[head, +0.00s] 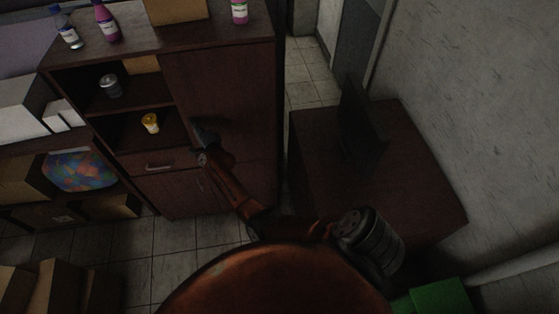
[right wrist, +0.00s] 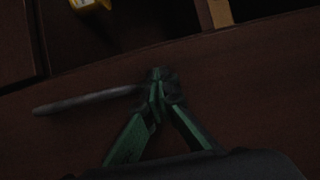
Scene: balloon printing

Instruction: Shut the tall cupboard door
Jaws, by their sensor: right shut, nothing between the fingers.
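The tall cupboard (head: 150,50) is dark brown, with open shelves on its left side. Its tall door (head: 228,90) covers the right side and looks flush or nearly flush with the front; I cannot tell whether a small gap is left. My right gripper (head: 203,132) is at the door's left edge, shut and empty. In the right wrist view its green fingers (right wrist: 157,80) meet at the inner end of a grey bar handle (right wrist: 85,102) on the dark panel (right wrist: 250,80). I cannot tell whether they touch it. My left gripper is out of view.
A yellow-topped jar (head: 150,123) and a grey can (head: 110,86) stand on the open shelves. Bottles (head: 107,22) and a cardboard box (head: 180,8) are on top. A dark desk (head: 430,190) with a monitor (head: 360,120) stands right. Boxes (head: 60,285) lie lower left.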

